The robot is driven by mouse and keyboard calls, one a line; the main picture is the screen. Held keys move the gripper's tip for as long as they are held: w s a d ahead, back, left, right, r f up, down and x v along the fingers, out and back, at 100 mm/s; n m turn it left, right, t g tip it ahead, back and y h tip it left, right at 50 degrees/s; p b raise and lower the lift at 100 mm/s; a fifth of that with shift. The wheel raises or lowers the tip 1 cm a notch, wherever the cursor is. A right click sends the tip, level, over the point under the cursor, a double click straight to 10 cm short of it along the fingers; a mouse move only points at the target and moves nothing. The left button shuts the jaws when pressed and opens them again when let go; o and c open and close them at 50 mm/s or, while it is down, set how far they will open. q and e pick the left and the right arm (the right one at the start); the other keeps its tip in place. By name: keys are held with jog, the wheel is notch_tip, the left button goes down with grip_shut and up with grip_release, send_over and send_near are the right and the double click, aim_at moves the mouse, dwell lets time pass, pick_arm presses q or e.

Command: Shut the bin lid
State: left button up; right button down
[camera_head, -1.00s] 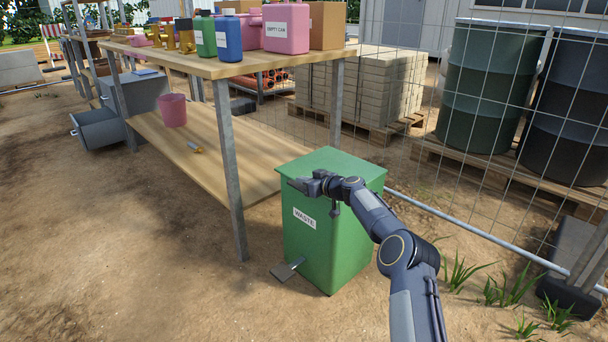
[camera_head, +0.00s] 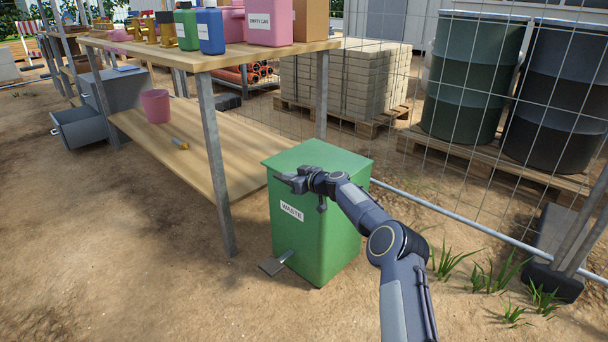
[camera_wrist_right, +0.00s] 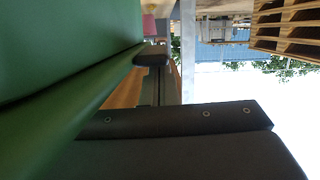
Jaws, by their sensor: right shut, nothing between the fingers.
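The green waste bin (camera_head: 318,245) stands on the dirt with a white WASTE label on its front and a foot pedal (camera_head: 277,263) at its base. Its green lid (camera_head: 318,156) lies flat across the top and looks shut. My right gripper (camera_head: 279,181) is shut and empty, at the lid's front left edge. In the right wrist view the green bin surface (camera_wrist_right: 60,50) fills the left side, close beside the finger (camera_wrist_right: 152,57). I cannot tell whether it touches. My left gripper is not in view.
A wooden workbench (camera_head: 190,58) with bottles and cans on top stands left of the bin; its metal leg (camera_head: 216,165) is close by. A wire fence and dark drums (camera_head: 462,80) on pallets stand behind at right. Open dirt lies in front.

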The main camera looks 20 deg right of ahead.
jog(key=r, duration=0.3)
jog(key=shift+s+d+r, duration=0.3)
jog(key=shift+d, duration=0.05)
jog(key=v, duration=0.9)
jog(key=shift+s+p, duration=0.15)
jog(key=shift+p, duration=0.2)
jog(key=s+a+r+n+g+y+p, duration=0.1)
jog(key=s+a+r+g, duration=0.2)
jog(key=s+a+r, duration=0.35)
jog(key=s+a+r+g+p, duration=0.1)
jog(key=s+a+r+g, duration=0.15)
jog(key=s+a, duration=0.7)
jog(key=s+f+m+g+h+p, duration=0.1)
jog(key=s+f+m, duration=0.25)
jog(key=s, duration=1.45)
jog(key=s+f+m+g+h+p, duration=0.1)
jog(key=s+f+m+g+h, duration=0.2)
jog(key=s, duration=1.4)
notch_tip(320, 180, up, 38)
jog(key=t+y+p, duration=0.1)
jog(key=p, duration=3.6)
jog(key=shift+a+f+m+p, duration=0.2)
jog(key=shift+a+m+p, duration=0.05)
jog(key=shift+m+p, duration=0.2)
